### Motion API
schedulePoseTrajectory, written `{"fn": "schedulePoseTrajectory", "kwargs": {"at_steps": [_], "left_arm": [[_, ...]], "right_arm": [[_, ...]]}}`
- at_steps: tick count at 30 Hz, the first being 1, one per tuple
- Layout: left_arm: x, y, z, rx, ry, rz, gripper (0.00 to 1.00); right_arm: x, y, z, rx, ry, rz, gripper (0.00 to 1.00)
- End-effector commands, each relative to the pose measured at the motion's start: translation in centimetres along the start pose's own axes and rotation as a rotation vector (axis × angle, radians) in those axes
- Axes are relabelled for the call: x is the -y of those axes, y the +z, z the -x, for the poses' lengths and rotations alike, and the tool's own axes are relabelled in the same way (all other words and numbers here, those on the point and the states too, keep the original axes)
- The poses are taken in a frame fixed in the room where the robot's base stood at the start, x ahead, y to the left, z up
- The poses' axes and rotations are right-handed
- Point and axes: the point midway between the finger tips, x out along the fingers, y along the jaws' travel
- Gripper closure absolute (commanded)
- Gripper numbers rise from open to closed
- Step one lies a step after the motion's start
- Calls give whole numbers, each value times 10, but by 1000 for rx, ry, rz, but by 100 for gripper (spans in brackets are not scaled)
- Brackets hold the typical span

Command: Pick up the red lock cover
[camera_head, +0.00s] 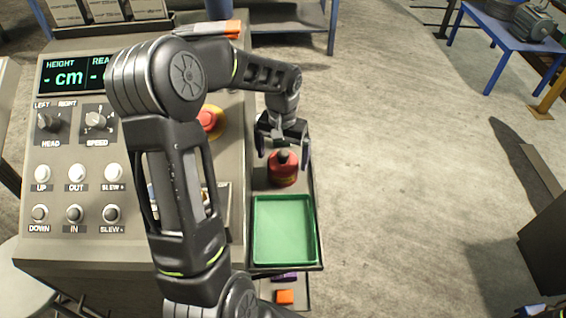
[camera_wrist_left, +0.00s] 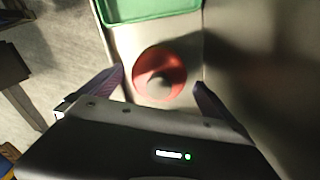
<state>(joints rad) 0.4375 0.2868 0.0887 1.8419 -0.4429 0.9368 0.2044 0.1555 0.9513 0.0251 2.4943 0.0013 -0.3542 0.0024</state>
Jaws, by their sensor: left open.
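The red lock cover (camera_head: 283,172) is a round red piece with a dark knob on top. It sits upright on the grey side shelf, just behind the green tray (camera_head: 285,230). My left gripper (camera_head: 284,153) is over it with its jaws open. In the left wrist view, the red lock cover (camera_wrist_left: 150,91) shows from above as a red disc between the spread fingertips of my left gripper (camera_wrist_left: 160,82). I see a gap on both sides, and no clear contact. My right gripper is not clearly in view.
The control panel (camera_head: 75,143), with knobs and several buttons, stands left of the shelf, and my left arm crosses over it. A red stop button (camera_head: 208,122) is beside the arm. An orange block (camera_head: 285,297) lies below the tray. Open floor (camera_head: 400,180) is to the right.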

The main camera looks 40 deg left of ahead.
Motion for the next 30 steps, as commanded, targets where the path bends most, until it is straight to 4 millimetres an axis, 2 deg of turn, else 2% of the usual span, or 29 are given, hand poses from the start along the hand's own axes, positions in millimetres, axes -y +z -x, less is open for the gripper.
{"fn": "schedulePoseTrajectory", "kwargs": {"at_steps": [5,12,15,30], "left_arm": [[0,1,-9,3,0,0,0],[-2,3,-44,4,1,1,0],[-2,3,-51,1,2,1,0],[-2,2,-52,-1,1,0,0]], "right_arm": [[2,0,4,1,1,-1,100],[4,1,12,3,4,-3,100],[4,2,12,4,4,-3,100],[4,2,12,4,4,-3,100]]}}
